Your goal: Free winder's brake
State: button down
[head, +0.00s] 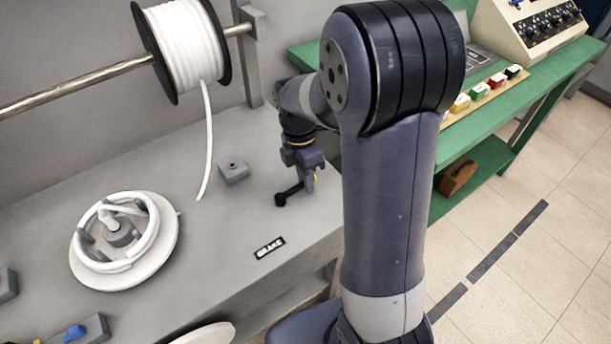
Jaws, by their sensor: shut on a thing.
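The winder (110,250) is a pale round disc on the grey bench, with a white coil ring and a central hub with a white handle. The brake lever (290,195) is a short black arm with a round knob at its left end. A label reading BRAKE (269,248) lies on the bench in front of it. My gripper (312,183) points down at the right part of the lever and is shut on it. My arm and gripper hide the lever's far end, and I cannot tell its full angle.
A white cable spool (185,45) hangs on a metal rod (75,88), its loose end hanging to the bench. A small grey block (233,172) sits left of the lever. A green table (460,147) with coloured blocks and a control box (530,25) stands at right.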

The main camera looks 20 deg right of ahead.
jog(key=shift+r, duration=0.1)
jog(key=shift+w+a+n+p, duration=0.1)
jog(key=shift+w+n+p, duration=0.25)
jog(key=shift+n+p, duration=0.15)
jog(key=c, duration=1.4)
grip_release()
jog(key=shift+o, duration=0.2)
notch_tip(320, 180, up, 10)
jog(key=w, duration=0.2)
jog(key=shift+a+r+p, duration=0.25)
jog(key=shift+a+p, duration=0.05)
jog(key=shift+p, duration=0.1)
jog(key=shift+f, duration=0.1)
